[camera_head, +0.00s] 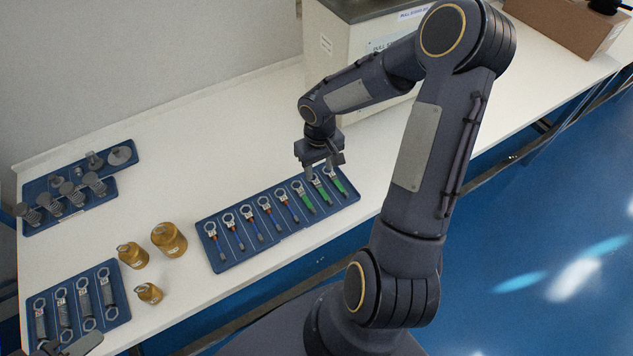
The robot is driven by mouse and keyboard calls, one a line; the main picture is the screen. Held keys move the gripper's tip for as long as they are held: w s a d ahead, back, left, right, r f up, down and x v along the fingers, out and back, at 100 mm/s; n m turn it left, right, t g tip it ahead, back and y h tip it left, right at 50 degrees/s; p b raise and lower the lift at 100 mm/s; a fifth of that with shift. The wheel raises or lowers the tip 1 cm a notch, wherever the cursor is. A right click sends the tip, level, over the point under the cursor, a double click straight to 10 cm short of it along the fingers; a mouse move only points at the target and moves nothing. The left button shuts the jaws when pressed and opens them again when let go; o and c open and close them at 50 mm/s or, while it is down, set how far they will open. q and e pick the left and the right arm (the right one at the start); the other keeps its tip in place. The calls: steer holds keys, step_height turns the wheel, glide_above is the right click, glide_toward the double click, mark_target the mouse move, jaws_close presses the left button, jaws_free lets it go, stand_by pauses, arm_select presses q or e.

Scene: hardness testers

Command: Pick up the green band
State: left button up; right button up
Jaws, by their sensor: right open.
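Three tools with green bands lie side by side at the right end of a blue tray (222,262) on the white table. They are the left green band (305,200), the middle green band (321,190) and the right green band (337,182). Each has a ring at its upper end. My right gripper (321,165) is open and empty, with its fingers pointing down near the ring ends of the green tools. It partly hides the upper ends of the middle and right ones. I cannot tell its exact height.
Several blue and orange tools fill the rest of the tray. Brass weights (169,239) stand to the left, between the tray and another blue tray (112,322). A tray of grey discs (119,155) lies at the back left. A large machine (350,50) stands behind my right arm.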

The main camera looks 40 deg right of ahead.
mark_target(317, 183)
steer(key=f, duration=0.3)
steer(key=shift+s+a+f, duration=0.1)
steer(key=shift+a+f, duration=0.3)
steer(key=shift+f, duration=0.55)
jaws_close()
steer(key=shift+r, duration=0.1)
